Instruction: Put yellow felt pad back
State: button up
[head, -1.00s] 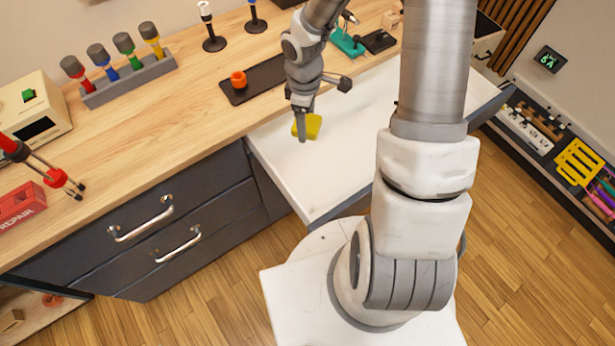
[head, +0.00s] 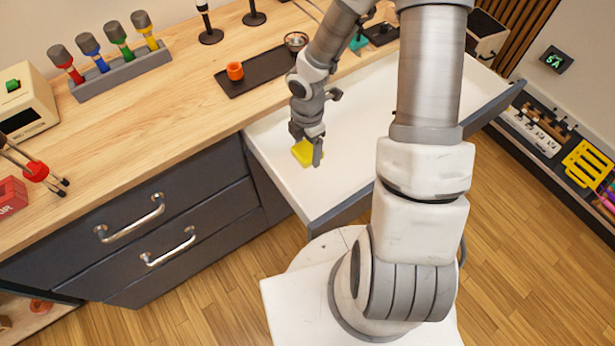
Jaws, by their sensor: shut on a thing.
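The yellow felt pad (head: 303,153) shows in the head view as a small yellow block at my fingertips, over the open white drawer (head: 350,130). My gripper (head: 309,152) points down and is shut on the pad. One finger shows in front of the pad and hides part of it. I cannot tell whether the pad touches the drawer floor or hangs just above it.
On the wooden counter (head: 150,130) stand a screwdriver rack (head: 120,75) and a black tray (head: 255,75) with an orange cup (head: 235,71). The drawer interior around my gripper is clear. A low shelf (head: 550,150) with a yellow rack (head: 588,163) lies at the right.

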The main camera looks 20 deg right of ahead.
aim_at(307, 175)
notch_tip(307, 175, down, 10)
jog(key=shift+r+b, duration=0.15)
jog(key=shift+b, duration=1.1)
